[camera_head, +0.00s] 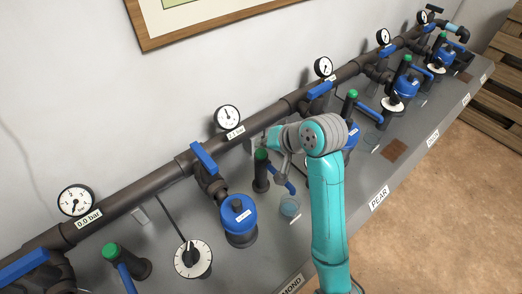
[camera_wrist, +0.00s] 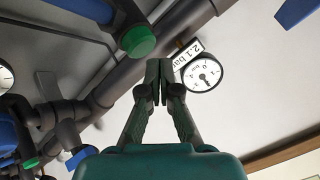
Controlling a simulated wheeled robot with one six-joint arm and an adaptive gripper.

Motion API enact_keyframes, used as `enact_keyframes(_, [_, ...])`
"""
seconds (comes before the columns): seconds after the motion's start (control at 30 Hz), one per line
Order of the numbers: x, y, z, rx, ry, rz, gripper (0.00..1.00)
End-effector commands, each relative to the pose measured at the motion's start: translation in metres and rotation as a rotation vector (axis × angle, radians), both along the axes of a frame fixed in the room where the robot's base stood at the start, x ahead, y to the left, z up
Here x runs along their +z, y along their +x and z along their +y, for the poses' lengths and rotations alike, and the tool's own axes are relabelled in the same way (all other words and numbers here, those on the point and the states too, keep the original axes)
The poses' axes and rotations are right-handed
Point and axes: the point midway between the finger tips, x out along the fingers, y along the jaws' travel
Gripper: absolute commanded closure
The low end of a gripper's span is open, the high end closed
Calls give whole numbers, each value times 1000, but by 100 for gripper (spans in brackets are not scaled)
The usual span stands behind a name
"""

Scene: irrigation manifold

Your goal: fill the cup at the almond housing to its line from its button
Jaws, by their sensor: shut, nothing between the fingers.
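The blue almond housing (camera_head: 239,216) stands on the grey bench behind a partly hidden label ending in "MOND" (camera_head: 288,285). To its right is a dark post with a green button (camera_head: 261,155) and a blue lever or spout (camera_head: 287,186). A small bluish clear cup (camera_head: 289,207) stands below it; its level and line are too small to read. My gripper (camera_head: 274,140) is shut and empty, just right of the green button. In the wrist view its fingertips (camera_wrist: 160,64) are together, below and right of the green button (camera_wrist: 139,41). Contact with the button cannot be told.
A dark pipe (camera_head: 150,195) runs along the wall with blue valve handles. The gauge (camera_head: 227,117) above the almond branch is labelled 2.1 bar; the left gauge (camera_head: 76,200) reads 0.0 bar. A white dial (camera_head: 192,258) is left of the housing. Similar stations continue right.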

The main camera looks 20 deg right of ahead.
Motion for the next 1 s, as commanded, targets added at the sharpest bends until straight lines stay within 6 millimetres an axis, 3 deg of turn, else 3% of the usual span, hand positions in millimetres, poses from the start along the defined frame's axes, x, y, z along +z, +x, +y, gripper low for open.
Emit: enact_keyframes(1.0, [-8, 0, 0, 0, 0, 0, 100])
